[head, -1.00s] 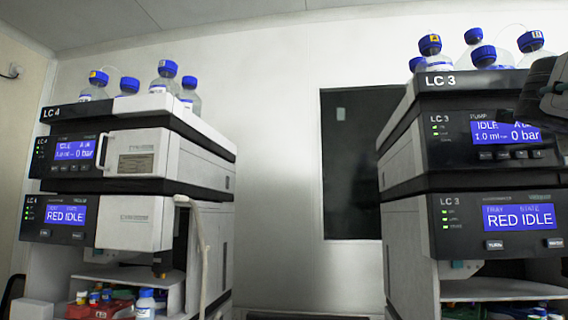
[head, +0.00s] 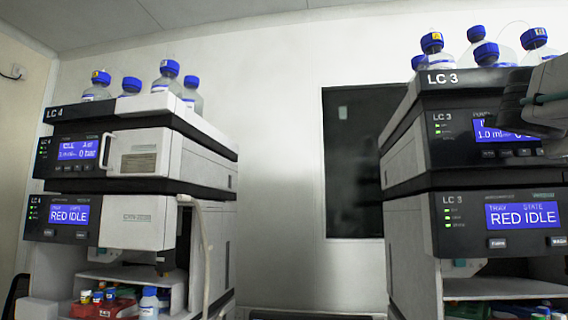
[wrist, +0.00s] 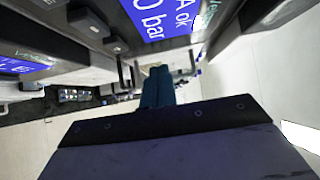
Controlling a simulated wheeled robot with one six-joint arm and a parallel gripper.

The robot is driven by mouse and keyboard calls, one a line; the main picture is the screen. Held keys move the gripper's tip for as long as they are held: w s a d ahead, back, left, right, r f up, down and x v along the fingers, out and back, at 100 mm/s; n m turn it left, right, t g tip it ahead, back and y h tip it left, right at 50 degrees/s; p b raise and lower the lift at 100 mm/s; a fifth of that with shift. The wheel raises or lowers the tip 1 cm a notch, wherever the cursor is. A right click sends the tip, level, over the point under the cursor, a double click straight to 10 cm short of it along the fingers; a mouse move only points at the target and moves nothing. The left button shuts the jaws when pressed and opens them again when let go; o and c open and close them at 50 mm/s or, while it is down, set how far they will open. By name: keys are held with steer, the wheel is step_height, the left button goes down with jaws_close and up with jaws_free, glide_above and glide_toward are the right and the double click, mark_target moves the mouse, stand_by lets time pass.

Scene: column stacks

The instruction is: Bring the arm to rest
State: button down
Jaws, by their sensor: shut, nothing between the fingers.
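My gripper (head: 538,99) shows at the right edge of the head view, in front of the upper module of the LC 3 stack (head: 462,130). It covers the right part of that module's blue display. In the wrist view my gripper's teal fingers (wrist: 157,80) are together with nothing between them. The wrist view shows an LC display (wrist: 160,18) at a steep tilt close beyond the fingers. Most of my arm is outside the head view.
The LC 4 stack (head: 135,155) stands at left. Blue-capped bottles (head: 168,75) stand on it, and similar bottles (head: 486,54) top LC 3. A dark window panel (head: 352,160) and pale wall lie between the stacks. Small bottles (head: 149,303) sit in LC 4's lower bay.

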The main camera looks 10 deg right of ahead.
steer(key=shift+v, duration=2.95)
steer(key=w+a+f+n+g+y, duration=0.1)
steer(key=a+f+n+y, duration=0.25)
steer(key=f+n, duration=0.7)
steer(key=w+a+f+n+g+y, duration=0.15)
steer(key=f+n+y, duration=0.4)
steer(key=f, duration=0.75)
steer(key=s+a+f+n+g+y, duration=0.1)
steer(key=s+a+f+n+y, duration=0.3)
steer(key=a+f+n, duration=0.4)
steer(key=s+a+f+n+g+y, duration=0.1)
steer(key=s+a+f+n+y, duration=0.3)
steer(key=a+f+n, duration=0.3)
steer(key=s+a+f, duration=0.1)
steer(key=a+f, duration=0.4)
steer(key=f, duration=0.4)
steer(key=shift+n, duration=0.4)
steer(key=shift+s+a+g, duration=0.1)
steer(key=shift+g, duration=0.15)
